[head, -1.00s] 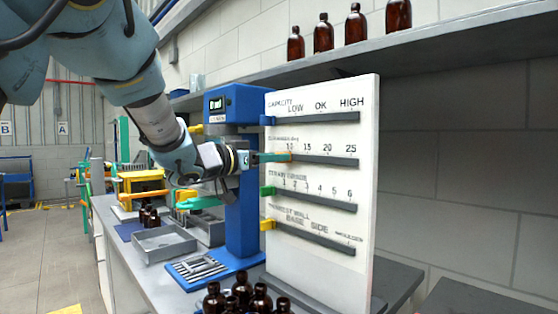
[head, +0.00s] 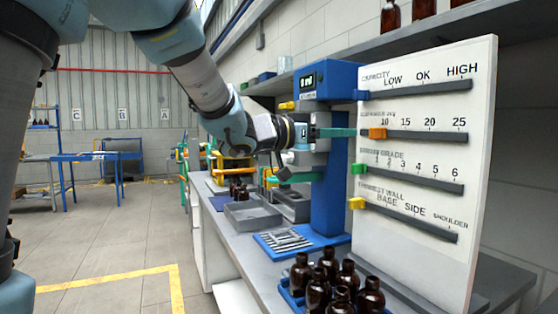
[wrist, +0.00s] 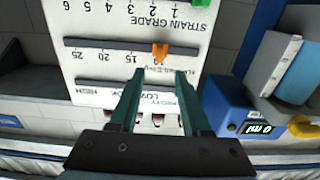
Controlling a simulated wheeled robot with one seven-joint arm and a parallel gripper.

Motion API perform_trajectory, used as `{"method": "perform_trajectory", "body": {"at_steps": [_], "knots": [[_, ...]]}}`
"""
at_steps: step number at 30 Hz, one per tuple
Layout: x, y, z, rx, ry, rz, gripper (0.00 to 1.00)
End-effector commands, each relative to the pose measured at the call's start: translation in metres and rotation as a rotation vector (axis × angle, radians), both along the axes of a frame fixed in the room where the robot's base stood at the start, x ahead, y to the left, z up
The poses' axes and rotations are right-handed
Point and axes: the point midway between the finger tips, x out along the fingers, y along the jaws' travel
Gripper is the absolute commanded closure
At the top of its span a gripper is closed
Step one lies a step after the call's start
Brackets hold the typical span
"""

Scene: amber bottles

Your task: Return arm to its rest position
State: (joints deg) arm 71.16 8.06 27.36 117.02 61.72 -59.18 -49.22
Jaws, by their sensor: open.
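My gripper (head: 350,132) is in front of the white gauge board (head: 478,75), beside the blue instrument column (head: 330,205). In the wrist view my gripper (wrist: 158,85) shows two green fingers spread apart with nothing between them. The orange slider (head: 376,133) sits near the 10 mark on the board's second scale. It also shows in the wrist view as an orange tab (wrist: 160,52) just beyond the fingertips, with a small gap. My arm reaches in from the upper left of the head view.
Amber bottles (head: 318,290) stand in a blue tray at the bench front. A grey bin (head: 252,215) and a slatted blue plate (head: 285,240) lie on the bench. A green slider (head: 359,169) and a yellow slider (head: 357,203) stick out below. Open floor (head: 110,240) lies left.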

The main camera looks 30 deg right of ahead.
Motion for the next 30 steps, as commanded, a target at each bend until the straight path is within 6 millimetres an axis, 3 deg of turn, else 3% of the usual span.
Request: {"method": "perform_trajectory", "body": {"at_steps": [6,8,11,15,18,21,26,30], "knots": [[0.007,0.003,-0.002,0.004,0.002,0.024,0.53],[0.021,0.009,-0.007,0.014,0.003,0.071,0.53],[0.061,0.03,-0.024,0.051,0.015,0.214,0.53],[0.131,0.088,-0.064,0.156,0.051,0.492,0.53],[0.169,0.141,-0.098,0.257,0.095,0.68,0.53],[0.193,0.199,-0.135,0.373,0.156,0.849,0.53],[0.2,0.298,-0.197,0.589,0.297,1.072,0.53],[0.171,0.38,-0.251,0.798,0.479,1.211,0.53]]}}
